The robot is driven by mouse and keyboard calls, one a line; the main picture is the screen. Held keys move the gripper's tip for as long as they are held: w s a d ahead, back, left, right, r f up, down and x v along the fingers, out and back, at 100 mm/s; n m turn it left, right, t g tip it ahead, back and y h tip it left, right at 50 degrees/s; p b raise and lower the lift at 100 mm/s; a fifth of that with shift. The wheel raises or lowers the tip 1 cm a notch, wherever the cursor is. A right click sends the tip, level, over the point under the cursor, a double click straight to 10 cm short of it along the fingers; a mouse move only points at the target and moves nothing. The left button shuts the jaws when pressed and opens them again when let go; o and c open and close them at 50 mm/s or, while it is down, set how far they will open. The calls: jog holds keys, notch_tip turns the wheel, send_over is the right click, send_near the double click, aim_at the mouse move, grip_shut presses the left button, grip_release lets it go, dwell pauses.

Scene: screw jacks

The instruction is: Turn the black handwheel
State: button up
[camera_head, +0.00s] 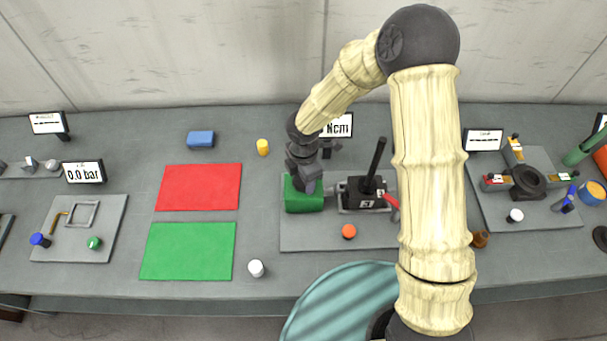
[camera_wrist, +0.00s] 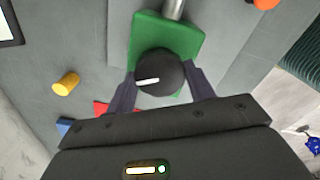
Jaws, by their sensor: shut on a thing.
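The black handwheel (camera_wrist: 160,72) is a round black knob with a white mark pointing left, seen in the wrist view. It sits on a green block (camera_wrist: 188,30), which also shows in the head view (camera_head: 304,198) on a grey plate. My gripper (camera_wrist: 160,82) is shut on the handwheel, with one dark finger on each side of it. In the head view my gripper (camera_head: 304,178) comes down from above onto the green block and hides the handwheel.
A black device with an upright lever (camera_head: 376,160) and a red handle (camera_head: 391,200) stands right of the block. An orange button (camera_head: 349,231) is in front. A display reading Ncm (camera_head: 338,124) stands behind. Red (camera_head: 199,187) and green (camera_head: 188,251) mats lie left.

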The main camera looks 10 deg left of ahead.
jog(key=shift+w+r+n, duration=0.1)
jog(key=shift+n, duration=0.2)
jog(key=o, duration=1)
notch_tip(320, 180, up, 17)
jog(key=shift+r+b, duration=0.15)
jog(key=shift+b, duration=0.5)
